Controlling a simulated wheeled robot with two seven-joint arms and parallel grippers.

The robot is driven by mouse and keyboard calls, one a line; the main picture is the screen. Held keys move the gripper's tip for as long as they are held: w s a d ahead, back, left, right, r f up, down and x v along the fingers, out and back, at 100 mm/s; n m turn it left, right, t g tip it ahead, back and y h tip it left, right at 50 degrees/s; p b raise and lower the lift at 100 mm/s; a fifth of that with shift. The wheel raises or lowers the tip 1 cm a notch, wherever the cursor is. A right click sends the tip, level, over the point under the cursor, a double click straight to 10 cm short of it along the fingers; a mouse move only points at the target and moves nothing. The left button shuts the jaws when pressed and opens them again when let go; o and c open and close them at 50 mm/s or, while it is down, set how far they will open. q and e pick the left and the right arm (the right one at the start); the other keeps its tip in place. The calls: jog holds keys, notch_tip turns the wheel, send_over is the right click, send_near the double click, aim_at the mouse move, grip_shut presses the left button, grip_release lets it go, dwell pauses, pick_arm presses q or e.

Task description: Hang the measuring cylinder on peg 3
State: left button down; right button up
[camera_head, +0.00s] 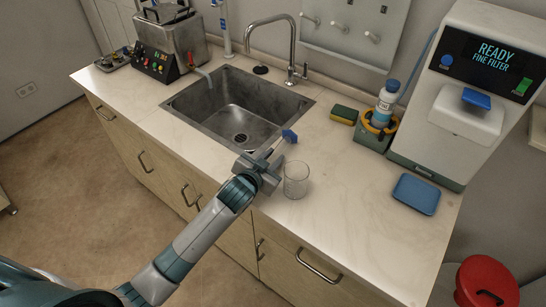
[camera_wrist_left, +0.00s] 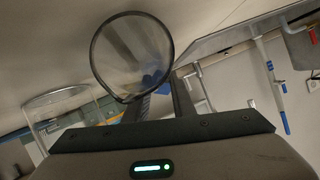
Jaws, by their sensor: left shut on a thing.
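My left gripper (camera_head: 266,167) is shut on the measuring cylinder, above the counter in front of the sink. The cylinder's blue foot (camera_head: 289,135) points up and right, away from the gripper, and its clear body is hard to make out. In the left wrist view, the cylinder's round clear mouth (camera_wrist_left: 131,55) faces the camera, in front of the gripper fingers (camera_wrist_left: 160,105). A pale peg board (camera_head: 352,48) hangs on the wall behind the counter, with pegs (camera_head: 341,27) that are bare where visible. No peg numbers can be read. My right gripper is out of view.
A glass beaker (camera_head: 296,181) stands just right of the gripper. The sink (camera_head: 214,116) and tall faucet (camera_head: 291,45) are behind it.

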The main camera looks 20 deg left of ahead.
pick_arm(q)
jog(key=c, duration=1.5)
grip_release()
jog(key=shift+f, duration=0.1)
jog(key=shift+s+r, duration=0.25)
jog(key=shift+s, duration=0.3)
jog(key=b+v, duration=0.2)
jog(key=v, duration=0.8)
jog(key=shift+s+a+r, duration=0.15)
jog(key=shift+s+r, duration=0.05)
jog(key=shift+s, duration=0.15)
jog(key=shift+s, duration=0.1)
